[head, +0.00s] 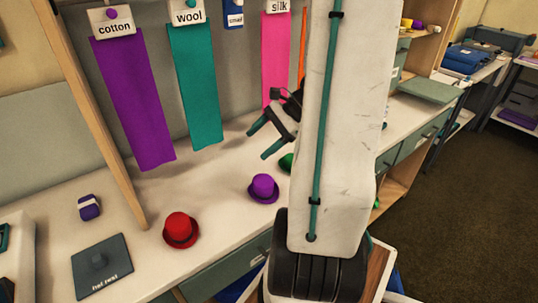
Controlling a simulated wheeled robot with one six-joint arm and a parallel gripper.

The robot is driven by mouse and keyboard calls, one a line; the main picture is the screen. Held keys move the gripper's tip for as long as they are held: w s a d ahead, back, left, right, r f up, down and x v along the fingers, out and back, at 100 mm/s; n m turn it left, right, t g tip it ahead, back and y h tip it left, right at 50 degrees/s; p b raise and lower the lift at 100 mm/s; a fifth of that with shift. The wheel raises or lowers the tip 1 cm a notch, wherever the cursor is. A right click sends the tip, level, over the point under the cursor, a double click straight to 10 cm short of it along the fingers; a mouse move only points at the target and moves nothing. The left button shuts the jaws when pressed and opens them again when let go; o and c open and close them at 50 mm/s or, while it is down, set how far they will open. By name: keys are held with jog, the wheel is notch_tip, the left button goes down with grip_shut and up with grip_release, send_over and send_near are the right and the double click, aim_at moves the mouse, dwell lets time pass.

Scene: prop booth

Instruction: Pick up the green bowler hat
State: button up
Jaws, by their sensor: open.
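A green hat (286,162) sits on the white counter, mostly hidden behind my arm. Only its rounded left part shows, so I cannot make out its full shape. My gripper (259,142) is open, with its two teal fingers apart and nothing between them. It is above the counter, to the upper left of the green hat in the picture, and apart from it. A purple hat (263,188) stands left of and nearer than the green one. A red hat (181,230) stands farther left.
A dark hat rest plate (103,263) and a small purple item (89,207) lie at the left. Purple (133,105), teal (194,85) and pink (276,60) cloth strips hang behind the counter. A wooden post (95,110) rises at left. Counter between the red hat and the strips is clear.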

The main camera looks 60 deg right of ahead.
jog(key=s+d+f+m+t+h, duration=0.1)
jog(key=s+d+f+m+t, duration=0.1)
jog(key=d, duration=0.3)
jog(key=s+d+f+m+t+h, duration=0.1)
jog(key=s+d+f+m, duration=0.3)
jog(key=d+m, duration=0.1)
jog(key=s+d+f+m+t+h, duration=0.2)
jog(key=s+d+f+m, duration=0.1)
jog(key=d+f+m, duration=0.1)
jog(key=shift+d+f+t, duration=0.1)
jog(key=shift+d+t, duration=0.2)
jog(key=shift+d, duration=0.15)
jog(key=x, duration=0.7)
jog(key=shift+w+a, duration=0.1)
jog(key=shift+w, duration=0.1)
jog(key=c, duration=1)
